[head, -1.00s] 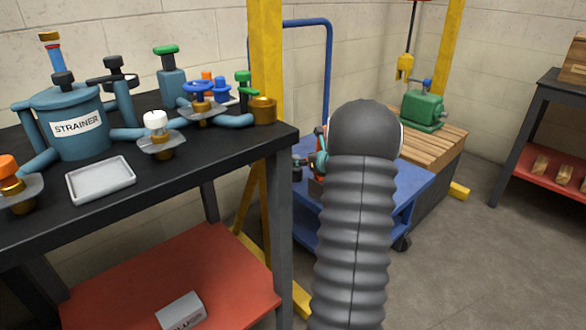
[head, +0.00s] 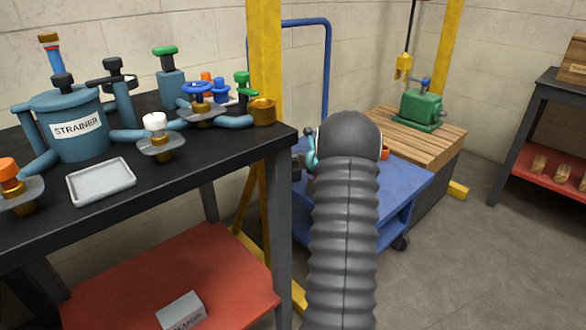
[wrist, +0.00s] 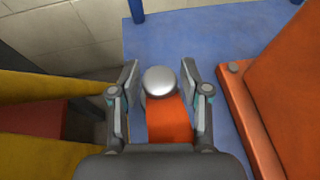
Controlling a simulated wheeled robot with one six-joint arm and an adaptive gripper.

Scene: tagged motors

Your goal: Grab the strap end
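An orange strap (wrist: 168,120) with a rounded silver end piece (wrist: 158,80) shows in the wrist view, over the blue cart top. My gripper (wrist: 161,76) is open, with one finger on each side of the silver end and the strap. Small gaps show between the fingers and the silver end; I cannot tell how far above or below it the fingertips are. In the head view my gripper (head: 311,150) is mostly hidden behind my dark ribbed arm, and the strap end is hidden there.
A large orange body (wrist: 285,90) stands close on the right in the wrist view. Yellow posts (wrist: 35,88) are on the left. The blue cart (head: 408,183) stands beside the black bench (head: 225,165) and a green motor (head: 422,108) on a wooden top.

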